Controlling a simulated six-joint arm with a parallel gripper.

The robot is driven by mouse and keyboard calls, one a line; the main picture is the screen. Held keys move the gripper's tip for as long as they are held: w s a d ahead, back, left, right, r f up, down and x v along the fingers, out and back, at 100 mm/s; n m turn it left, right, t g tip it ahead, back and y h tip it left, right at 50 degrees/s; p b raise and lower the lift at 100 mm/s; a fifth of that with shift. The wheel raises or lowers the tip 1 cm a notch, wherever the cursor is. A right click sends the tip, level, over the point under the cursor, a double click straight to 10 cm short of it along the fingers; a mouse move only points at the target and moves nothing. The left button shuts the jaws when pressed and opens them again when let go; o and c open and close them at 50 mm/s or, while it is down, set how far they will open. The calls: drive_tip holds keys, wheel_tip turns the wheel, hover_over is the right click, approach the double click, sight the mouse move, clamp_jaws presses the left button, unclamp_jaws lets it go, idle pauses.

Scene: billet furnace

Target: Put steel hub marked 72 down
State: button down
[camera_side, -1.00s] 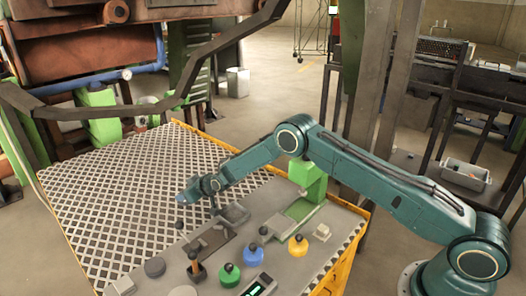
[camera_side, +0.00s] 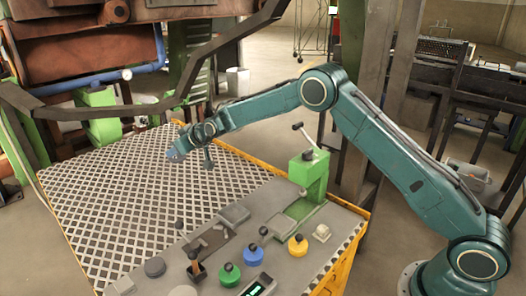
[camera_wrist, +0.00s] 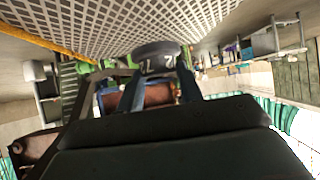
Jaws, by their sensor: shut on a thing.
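The steel hub marked 72 (camera_wrist: 156,50) is a dark grey round piece with pale figures on its side, seen close in the wrist view. My gripper (camera_wrist: 158,74) is shut on it, with one blue-grey finger on each side. In the side view, my gripper (camera_side: 208,158) hangs above the far part of the table, over the grating. The hub is too small and dark there to make out clearly. The grey worktop (camera_side: 272,205) lies nearer the camera than my gripper, with a square grey pad (camera_side: 234,214) on it.
A green vise (camera_side: 309,172) with a raised handle stands on the worktop's right. Green (camera_side: 229,276), blue (camera_side: 251,257) and yellow (camera_side: 298,247) knobbed pieces stand in front, near a small display (camera_side: 258,286). The grating (camera_side: 120,205) is clear. A dark bent bar (camera_side: 150,104) crosses behind.

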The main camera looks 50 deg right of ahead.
drive_tip(key=shift+r, duration=0.5)
idle(0.3)
drive_tip(key=shift+s+f+m+h, duration=0.25)
drive_tip(key=shift+s+m+h, duration=0.2)
drive_tip(key=shift+s, duration=0.2)
drive_tip(key=s+d+m+h, duration=0.2)
drive_tip(key=s+m+h, duration=0.2)
drive_tip(key=s, duration=0.2)
wheel_tip(320, 180, up, 2)
drive_tip(key=m+g+h, duration=0.2)
drive_tip(key=m+h, duration=0.2)
hover_over(235, 219)
drive_tip(key=shift+y, duration=0.25)
wheel_tip(235, 219, down, 16)
drive_tip(key=shift+f, duration=0.1)
drive_tip(key=shift+f, duration=0.1)
drive_tip(key=shift+a+f, duration=0.1)
drive_tip(key=shift+f, duration=1.65)
drive_tip(key=shift+f, duration=0.1)
